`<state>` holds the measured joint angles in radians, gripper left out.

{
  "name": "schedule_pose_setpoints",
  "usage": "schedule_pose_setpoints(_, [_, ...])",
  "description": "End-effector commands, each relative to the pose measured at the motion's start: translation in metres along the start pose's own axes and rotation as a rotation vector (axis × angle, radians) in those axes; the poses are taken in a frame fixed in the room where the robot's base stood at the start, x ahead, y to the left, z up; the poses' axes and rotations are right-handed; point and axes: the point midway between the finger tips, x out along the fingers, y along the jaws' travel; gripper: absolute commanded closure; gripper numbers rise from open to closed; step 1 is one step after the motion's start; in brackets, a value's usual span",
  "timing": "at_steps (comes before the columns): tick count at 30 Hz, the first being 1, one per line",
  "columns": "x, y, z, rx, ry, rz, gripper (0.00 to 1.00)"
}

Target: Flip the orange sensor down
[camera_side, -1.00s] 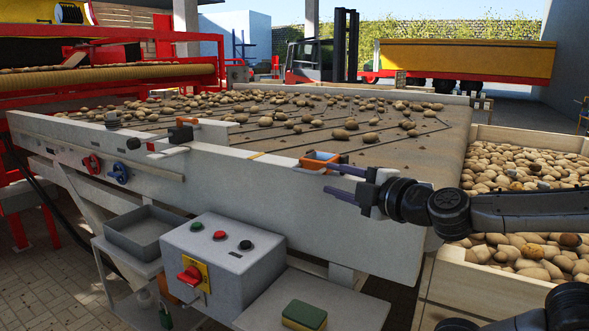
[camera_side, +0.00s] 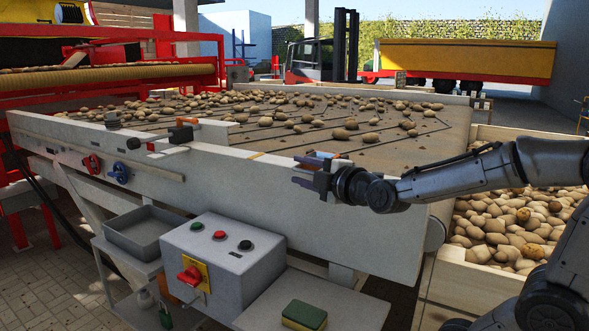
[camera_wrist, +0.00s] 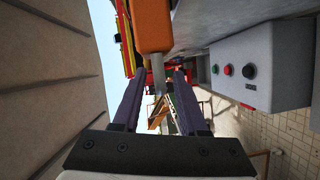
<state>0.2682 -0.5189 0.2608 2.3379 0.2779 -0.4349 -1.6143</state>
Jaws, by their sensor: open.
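The orange sensor (camera_wrist: 152,25) shows as a rounded orange block at the top of the wrist view, with a grey metal rod below it. The rod appears between the two fingers in that view; I cannot tell whether anything touches. My gripper (camera_side: 302,171) is at that rim, fingers pointing left. It is open, and its spread fingers (camera_wrist: 159,76) hold nothing that I can see.
The conveyor's grey side wall (camera_side: 240,190) runs beside my gripper, with potatoes (camera_side: 350,124) on the belt. A grey control box (camera_side: 215,262) stands below, next to a yellow-green sponge (camera_side: 304,316). A wooden crate (camera_side: 440,290) of potatoes is at right.

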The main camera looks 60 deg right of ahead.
Motion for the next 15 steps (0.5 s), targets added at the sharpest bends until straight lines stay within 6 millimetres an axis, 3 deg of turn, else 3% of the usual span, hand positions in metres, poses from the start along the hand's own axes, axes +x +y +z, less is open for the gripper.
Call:
schedule_pose_setpoints(6, [0.024,0.000,0.000,0.000,-0.001,-0.001,0.58])
schedule_pose_setpoints(15, [0.030,0.001,0.000,0.000,0.000,0.002,0.58])
